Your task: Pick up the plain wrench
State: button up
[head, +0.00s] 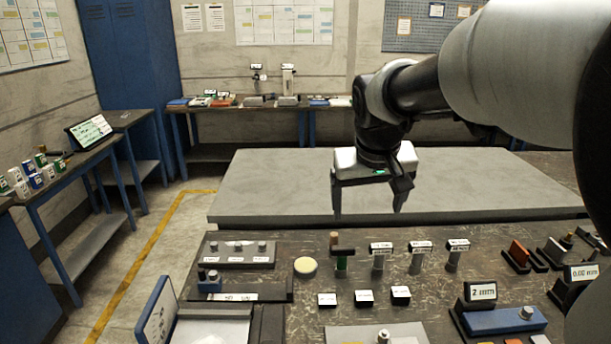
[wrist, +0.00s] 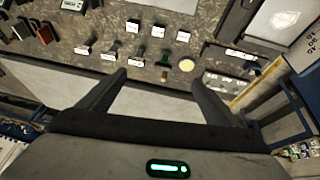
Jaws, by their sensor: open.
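I cannot make out a wrench for certain in either view; the small tools on the dark bench are hard to tell apart. My gripper (head: 370,208) is open and empty, fingers down, above the grey slab behind the dark bench. In the wrist view the open fingers (wrist: 158,78) reach toward the bench, with nothing between them. A small upright piece with a dark crossbar and green stem (head: 342,262) stands on the bench in front of the gripper; it also shows in the wrist view (wrist: 165,66).
The dark workbench (head: 285,300) holds labelled posts (head: 420,258), small label blocks (head: 364,298), a yellowish disc (head: 306,266), a blue block (head: 502,321) and a tilted blue panel (head: 157,318). The grey slab (head: 270,185) is clear. Side benches stand at left and back.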

jog(key=y+b, duration=0.1)
jog(key=b, duration=0.2)
send_near(343, 246)
jog(key=x, duration=0.4)
jog(key=shift+w+a+f+b, duration=0.1)
jog(key=shift+b, duration=0.2)
jog(key=shift+s+x, duration=0.1)
jog(key=shift+x, duration=1.4)
jog(key=shift+s+x, duration=0.15)
jog(key=shift+x, duration=1.35)
jog(key=shift+c, duration=0.4)
jog(key=c, duration=1.4)
jog(key=shift+c, duration=0.6)
